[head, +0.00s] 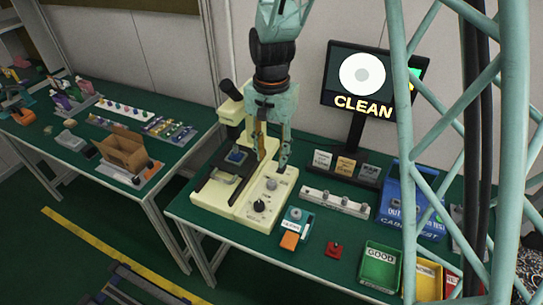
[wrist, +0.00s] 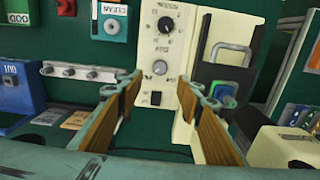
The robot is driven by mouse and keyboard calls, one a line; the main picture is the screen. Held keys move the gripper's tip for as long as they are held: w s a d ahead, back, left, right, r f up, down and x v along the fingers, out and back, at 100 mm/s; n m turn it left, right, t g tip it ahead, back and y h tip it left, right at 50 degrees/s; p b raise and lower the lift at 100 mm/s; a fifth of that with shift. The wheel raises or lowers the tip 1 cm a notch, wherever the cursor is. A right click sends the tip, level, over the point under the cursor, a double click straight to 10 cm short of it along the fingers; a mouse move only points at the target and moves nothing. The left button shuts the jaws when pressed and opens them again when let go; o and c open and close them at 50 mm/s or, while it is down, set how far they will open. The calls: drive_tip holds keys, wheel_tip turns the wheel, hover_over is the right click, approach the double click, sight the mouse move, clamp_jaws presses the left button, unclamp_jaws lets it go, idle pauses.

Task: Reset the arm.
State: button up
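My gripper (head: 272,145) hangs over the cream lapping machine (head: 232,207) in the head view, fingers pointing down. In the wrist view, my gripper (wrist: 166,98) has its two wood-faced fingers spread wide apart, with nothing between them. Past the fingertips is the machine's control panel (wrist: 158,50) with two knobs and a black switch. A blue piece (head: 236,156) sits on the machine's dark stage, left of the gripper; it also shows in the wrist view (wrist: 222,92). Whether a finger touches the machine cannot be told.
A monitor (head: 372,80) reading CLEAN stands behind. A white rack (head: 335,202), a blue bin (head: 408,205), a green GOOD tray (head: 380,267) and a teal CLEAN box (head: 297,219) are to the right. A second table (head: 60,150) holds a cardboard box (head: 124,152).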

idle(0.4)
drive_tip(key=s+d+r+n+t, duration=0.1)
drive_tip(key=s+d+r, duration=0.55)
drive_tip(key=r, duration=0.35)
drive_tip(key=s+d+r+n+t, duration=0.1)
drive_tip(key=s+d+r+n, duration=0.1)
drive_tip(key=s+d+r, duration=0.55)
drive_tip(key=s+d+r+n+t, duration=0.1)
drive_tip(key=s+r, duration=0.4)
drive_tip(key=s, duration=0.6)
drive_tip(key=s+d+r+n+t, duration=0.1)
drive_tip(key=s+d+r, duration=0.2)
drive_tip(key=s, duration=0.7)
drive_tip(key=shift+v, duration=1.15)
